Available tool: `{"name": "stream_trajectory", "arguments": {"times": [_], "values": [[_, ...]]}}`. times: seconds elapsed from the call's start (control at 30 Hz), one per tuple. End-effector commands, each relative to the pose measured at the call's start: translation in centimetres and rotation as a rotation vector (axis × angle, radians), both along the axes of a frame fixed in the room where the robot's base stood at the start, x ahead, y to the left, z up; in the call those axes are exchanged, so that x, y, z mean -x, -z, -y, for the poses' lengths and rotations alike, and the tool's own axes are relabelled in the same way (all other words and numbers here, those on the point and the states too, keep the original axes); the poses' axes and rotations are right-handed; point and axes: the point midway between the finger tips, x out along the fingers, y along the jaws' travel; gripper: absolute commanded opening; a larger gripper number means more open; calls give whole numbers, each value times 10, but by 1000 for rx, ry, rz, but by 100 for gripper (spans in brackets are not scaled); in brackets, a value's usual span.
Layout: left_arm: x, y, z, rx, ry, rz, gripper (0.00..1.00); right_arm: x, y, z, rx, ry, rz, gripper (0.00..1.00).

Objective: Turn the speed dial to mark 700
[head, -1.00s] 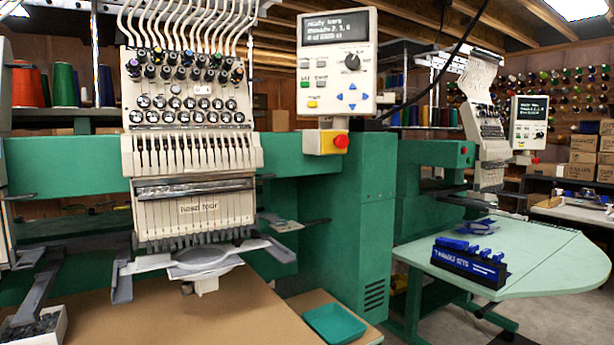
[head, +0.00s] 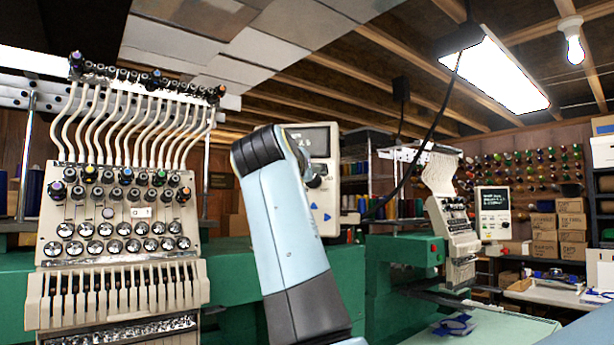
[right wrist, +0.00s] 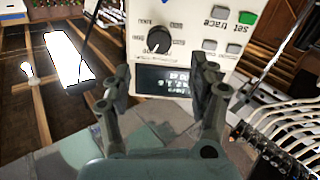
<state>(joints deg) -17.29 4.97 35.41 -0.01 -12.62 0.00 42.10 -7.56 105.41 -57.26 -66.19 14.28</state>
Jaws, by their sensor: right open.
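The speed dial (right wrist: 158,40) is a round black knob on the cream control panel (right wrist: 190,50), which appears upside down in the right wrist view. My right gripper (right wrist: 163,82) is open and empty. Its two dark fingers stand apart over the panel, and the dial appears between and beyond their tips, with no contact visible. The panel's dark screen (right wrist: 165,82) shows between the fingers. The marks around the dial are too small to read. My left gripper is not in view.
Near the dial are grey buttons (right wrist: 219,14) and a green button (right wrist: 247,18). The embroidery head (head: 120,220) with several needles and thread tubes stands left of my arm. A black cable (head: 425,140) hangs right of the panel. A second machine (head: 455,215) stands farther right.

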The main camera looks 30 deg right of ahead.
Motion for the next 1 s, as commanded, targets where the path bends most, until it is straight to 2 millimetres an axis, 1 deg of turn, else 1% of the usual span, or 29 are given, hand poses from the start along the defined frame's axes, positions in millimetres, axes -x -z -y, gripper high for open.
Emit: {"name": "stream_trajectory", "arguments": {"times": [0.03,0.2,0.4,0.53,0.77,0.8,0.83,1.0], "values": [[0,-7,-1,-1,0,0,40,-7,-4,8,6,3,-3,60],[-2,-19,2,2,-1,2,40,-32,-4,33,5,2,-2,60],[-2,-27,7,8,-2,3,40,-51,-2,52,2,0,-1,60],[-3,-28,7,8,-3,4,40,-56,-1,57,0,-1,-2,60],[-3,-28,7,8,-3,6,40,-57,0,57,0,-1,0,60],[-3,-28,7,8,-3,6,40,-57,0,57,0,-1,0,58],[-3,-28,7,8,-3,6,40,-57,0,57,0,-1,0,55],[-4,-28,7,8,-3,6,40,-57,0,57,0,-1,0,32]]}}
